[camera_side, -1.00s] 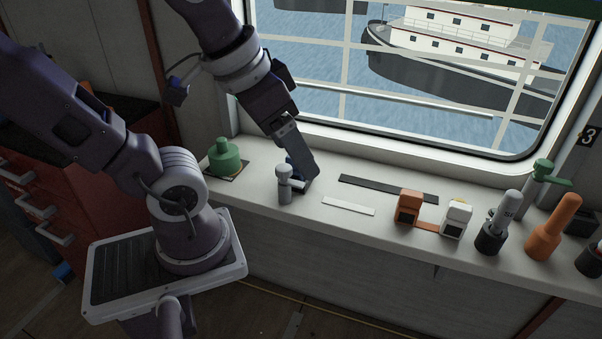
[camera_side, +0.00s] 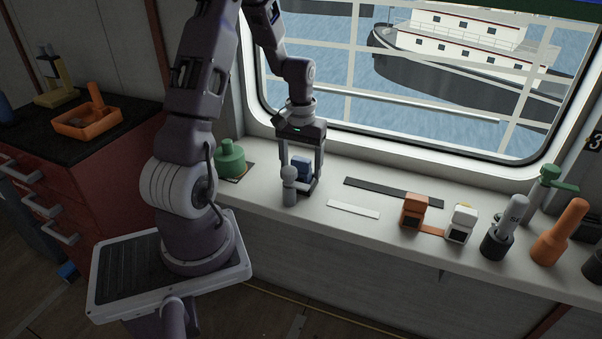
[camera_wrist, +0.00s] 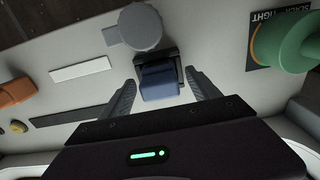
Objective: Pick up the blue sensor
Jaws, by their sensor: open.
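The blue sensor (camera_side: 301,168) sits on the white window ledge (camera_side: 330,170), just behind a grey round-topped post (camera_side: 289,187). My gripper (camera_side: 304,184) points down over the sensor, with its fingers apart. In the wrist view the sensor (camera_wrist: 158,82) lies between the two open fingers (camera_wrist: 160,92), with a visible gap on each side. The sensor has a dark part at its far end, close to the grey round knob (camera_wrist: 140,27). Whether the fingertips touch the ledge cannot be told.
A green knobbed piece (camera_side: 230,158) stands left of my gripper. To the right are a white strip (camera_side: 353,209), a dark strip (camera_side: 393,192), an orange device (camera_side: 414,210) and a white device (camera_side: 461,222). Farther right stand several upright handled tools. The window is behind.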

